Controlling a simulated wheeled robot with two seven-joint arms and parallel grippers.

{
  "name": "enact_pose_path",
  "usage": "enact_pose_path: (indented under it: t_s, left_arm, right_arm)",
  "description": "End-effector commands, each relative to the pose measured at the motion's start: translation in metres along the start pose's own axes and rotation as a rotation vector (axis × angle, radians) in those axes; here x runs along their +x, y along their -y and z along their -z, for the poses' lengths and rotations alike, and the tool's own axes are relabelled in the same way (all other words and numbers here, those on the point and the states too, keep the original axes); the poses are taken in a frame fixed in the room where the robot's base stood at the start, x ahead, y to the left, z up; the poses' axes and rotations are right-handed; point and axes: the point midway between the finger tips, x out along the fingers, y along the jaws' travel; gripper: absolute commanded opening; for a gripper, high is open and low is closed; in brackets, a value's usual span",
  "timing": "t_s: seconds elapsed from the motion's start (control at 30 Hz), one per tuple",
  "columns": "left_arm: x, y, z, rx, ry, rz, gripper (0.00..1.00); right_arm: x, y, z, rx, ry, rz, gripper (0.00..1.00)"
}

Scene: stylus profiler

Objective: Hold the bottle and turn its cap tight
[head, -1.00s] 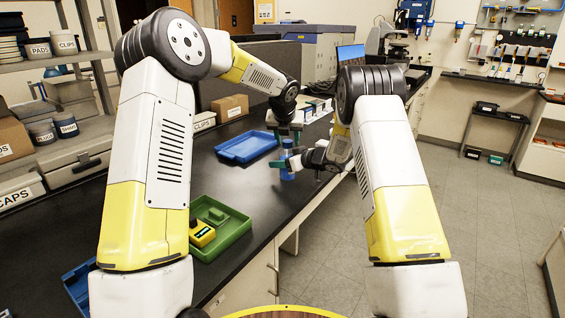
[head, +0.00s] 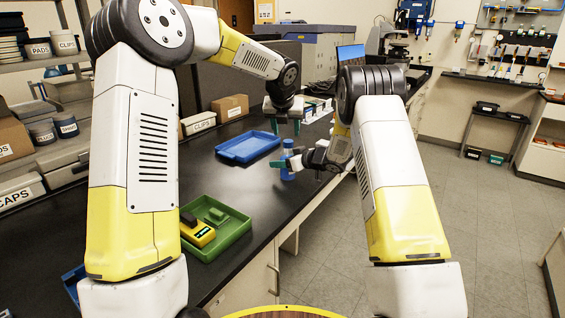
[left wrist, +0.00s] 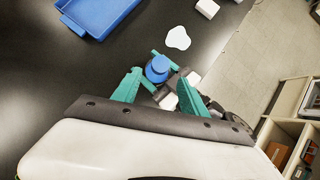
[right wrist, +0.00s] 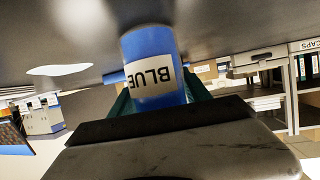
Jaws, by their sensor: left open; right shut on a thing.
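The bottle (right wrist: 153,68) is blue with a white label reading "BLUE"; the right wrist view shows it between the fingers of my right gripper (head: 283,163), which is shut on it. In the head view the bottle (head: 288,149) stands upright above the bench. Its round blue cap (left wrist: 158,68) shows from above in the left wrist view. My left gripper (head: 287,126) is open and empty above the bottle, with its teal fingers pointing down. In the left wrist view the cap lies ahead of the gap between those fingers. Whether the cap is tight cannot be told.
A blue tray (head: 222,152) lies on the black bench behind and left of the bottle. A green tray (head: 237,221) with a yellow device (head: 199,236) is nearer. A white patch (left wrist: 178,38) lies on the bench near the bottle. The bench edge is close on the right.

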Motion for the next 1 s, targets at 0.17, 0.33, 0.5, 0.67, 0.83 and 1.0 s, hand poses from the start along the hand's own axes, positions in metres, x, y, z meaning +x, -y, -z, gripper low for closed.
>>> enact_pose_path:
  t_s: [0.17,0.33,0.5,0.67,0.83,1.0]
  left_arm:
    - [-0.026,-0.001,-0.002,-0.001,0.005,-0.001,0.51]
    - [-0.063,-0.001,-0.001,-0.001,0.004,-0.001,0.51]
    - [-0.095,-0.001,-0.001,-0.001,0.003,-0.001,0.51]
    - [-0.112,0.0,0.0,0.0,0.001,0.0,0.51]
    - [-0.118,0.0,0.0,0.0,0.0,0.001,0.51]
    - [-0.118,0.0,0.0,0.001,0.0,0.001,0.51]
  right_arm:
    - [0.0,0.0,0.001,0.0,-0.001,0.0,0.0]
    - [0.0,0.0,0.001,0.0,-0.001,0.0,0.0]
    - [0.0,0.0,0.001,0.0,-0.001,0.0,0.0]
    - [0.0,0.0,0.001,0.0,-0.001,0.0,0.0]
    - [0.0,0.0,0.001,0.0,-0.001,0.0,0.0]
    - [0.0,0.0,0.001,0.0,-0.001,0.0,0.0]
